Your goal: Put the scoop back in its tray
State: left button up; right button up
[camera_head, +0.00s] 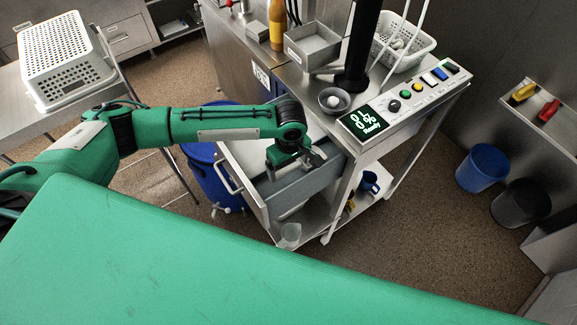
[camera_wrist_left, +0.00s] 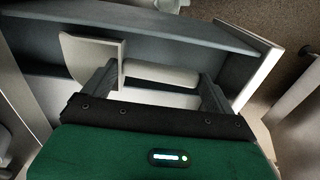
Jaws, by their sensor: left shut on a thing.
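My left gripper (camera_head: 300,167) reaches down into the open drawer (camera_head: 262,200) of the steel cart. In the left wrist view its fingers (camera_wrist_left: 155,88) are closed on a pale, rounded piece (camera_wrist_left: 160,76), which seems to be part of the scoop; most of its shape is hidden. A pale flat panel (camera_wrist_left: 92,56) stands beside the left finger, inside the grey drawer walls. A grey metal tray (camera_head: 313,45) sits on the cart top, behind the gripper. My right gripper is not in view.
The cart top also holds a small bowl (camera_head: 334,100) with a white ball, a control panel (camera_head: 405,103), a black column (camera_head: 360,45), a white basket (camera_head: 408,48) and an orange bottle (camera_head: 277,25). A blue bin (camera_head: 212,180) stands left of the drawer. A green surface (camera_head: 200,265) fills the foreground.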

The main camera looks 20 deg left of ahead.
pick_arm(q)
jog(key=shift+f, duration=1)
jog(key=o, duration=0.9)
jog(key=shift+f, duration=0.1)
notch_tip(320, 180, up, 12)
jog(key=b, duration=0.2)
jog(key=shift+b, duration=0.4)
jog(key=shift+w+d, duration=0.1)
